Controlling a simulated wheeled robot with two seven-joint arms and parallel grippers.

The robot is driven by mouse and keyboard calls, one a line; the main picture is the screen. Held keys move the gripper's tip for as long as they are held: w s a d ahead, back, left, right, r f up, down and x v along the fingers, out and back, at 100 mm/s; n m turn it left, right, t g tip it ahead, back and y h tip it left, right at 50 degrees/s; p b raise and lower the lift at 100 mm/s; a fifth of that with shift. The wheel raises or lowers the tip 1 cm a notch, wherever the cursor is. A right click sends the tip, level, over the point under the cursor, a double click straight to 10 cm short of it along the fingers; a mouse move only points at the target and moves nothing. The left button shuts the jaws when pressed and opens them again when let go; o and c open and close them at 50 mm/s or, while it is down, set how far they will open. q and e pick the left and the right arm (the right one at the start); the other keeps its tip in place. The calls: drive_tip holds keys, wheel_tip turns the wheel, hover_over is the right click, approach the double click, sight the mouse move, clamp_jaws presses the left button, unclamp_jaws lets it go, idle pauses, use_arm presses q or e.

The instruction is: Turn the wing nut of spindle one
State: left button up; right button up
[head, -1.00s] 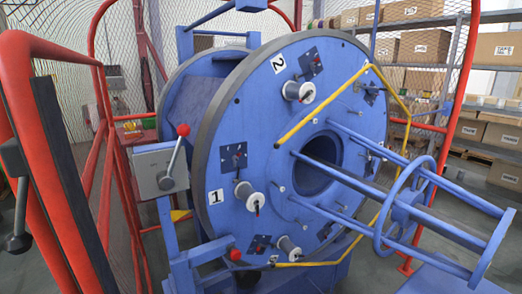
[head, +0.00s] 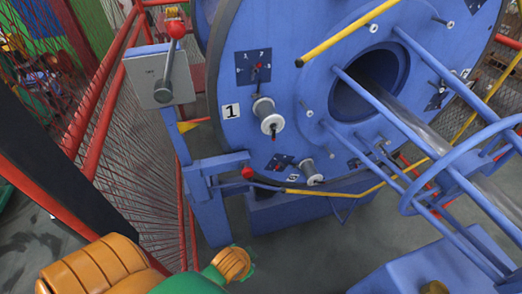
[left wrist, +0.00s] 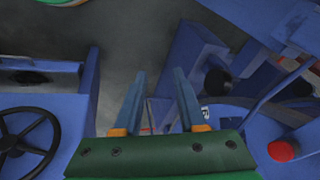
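Spindle one (head: 265,112) is a pale bobbin on the face of the big blue disc (head: 310,35), right beside the white label 1 (head: 231,111). A small dark and red piece (head: 273,130) at its outer end appears to be the wing nut; its shape is too small to make out. My left arm shows orange and green at the bottom of the head view, below and left of the spindle. In the left wrist view, my left gripper (left wrist: 160,72) is open and empty, its fingers over grey floor. My right gripper is not in view.
A grey lever box (head: 158,75) with a red-knobbed lever stands left of the disc. A red-knobbed handle (head: 247,173) is on the blue frame below spindle one. Yellow bars and blue rods (head: 400,115) stick out at right. Red mesh fencing (head: 110,100) stands at left.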

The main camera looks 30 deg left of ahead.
use_arm(q)
drive_tip(key=w+a+r+m+t+y, duration=0.3)
drive_tip(key=w+a+r, duration=0.25)
drive_tip(key=r, duration=0.35)
drive_tip(key=m+t+y+p, duration=0.1)
drive_tip(key=m+t+y, duration=0.85)
drive_tip(key=m, duration=1.85)
approach(257, 73)
drive_tip(key=w+a, duration=0.2)
drive_tip(key=shift+t, duration=0.45)
drive_tip(key=x, duration=0.6)
drive_tip(key=shift+w+r+p, duration=0.1)
drive_tip(key=shift+r+p, duration=0.05)
drive_tip(key=shift+p, duration=0.25)
drive_tip(key=shift+w+a, duration=0.2)
drive_tip(key=shift+w, duration=0.15)
drive_tip(key=shift+s+r, duration=0.1)
drive_tip(key=shift+c, duration=0.4)
clamp_jaws()
